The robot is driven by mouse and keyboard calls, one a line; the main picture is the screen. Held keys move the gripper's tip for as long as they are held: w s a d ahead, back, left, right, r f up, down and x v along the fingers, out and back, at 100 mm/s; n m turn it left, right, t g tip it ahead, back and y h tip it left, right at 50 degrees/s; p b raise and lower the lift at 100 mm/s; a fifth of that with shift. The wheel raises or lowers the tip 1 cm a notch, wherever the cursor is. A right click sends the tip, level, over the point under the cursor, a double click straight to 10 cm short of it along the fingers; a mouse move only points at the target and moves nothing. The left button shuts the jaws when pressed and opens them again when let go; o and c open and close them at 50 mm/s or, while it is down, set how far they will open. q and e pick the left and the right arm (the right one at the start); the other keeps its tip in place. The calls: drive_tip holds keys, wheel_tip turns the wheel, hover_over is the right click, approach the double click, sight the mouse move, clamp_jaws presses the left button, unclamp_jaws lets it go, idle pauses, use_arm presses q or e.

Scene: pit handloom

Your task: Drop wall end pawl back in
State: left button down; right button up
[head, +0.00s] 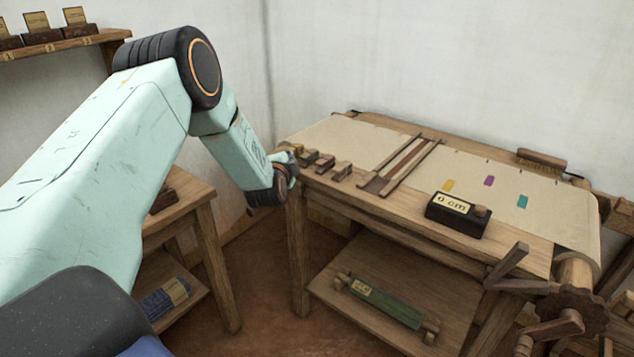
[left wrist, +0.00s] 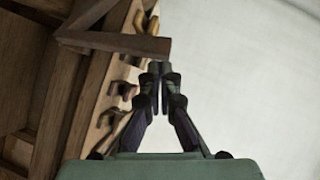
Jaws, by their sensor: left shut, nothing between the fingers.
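My left gripper (head: 287,172) is at the left end of the loom, close to its front corner. In the left wrist view its fingers (left wrist: 160,70) are together with nothing between them. A dark angled wooden piece (left wrist: 115,41) lies across the upper part of that view, its end close to the fingertips. I cannot tell if it is the wall end pawl, or whether the fingers touch it. In the head view my gripper and arm hide that corner, and no pawl can be made out there. A toothed wooden wheel (head: 583,311) is at the loom's near right end. My right gripper is out of view.
Small wooden blocks (head: 325,163) line the loom's front edge beside my gripper. A green roll (head: 385,301) lies on the shelf below. A side table (head: 206,190) stands left.

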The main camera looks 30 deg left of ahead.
use_arm(q)
drive_tip(key=shift+a+n, duration=0.3)
drive_tip(key=shift+a, duration=0.1)
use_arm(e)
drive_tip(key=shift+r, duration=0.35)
use_arm(q)
drive_tip(key=shift+p, duration=0.4)
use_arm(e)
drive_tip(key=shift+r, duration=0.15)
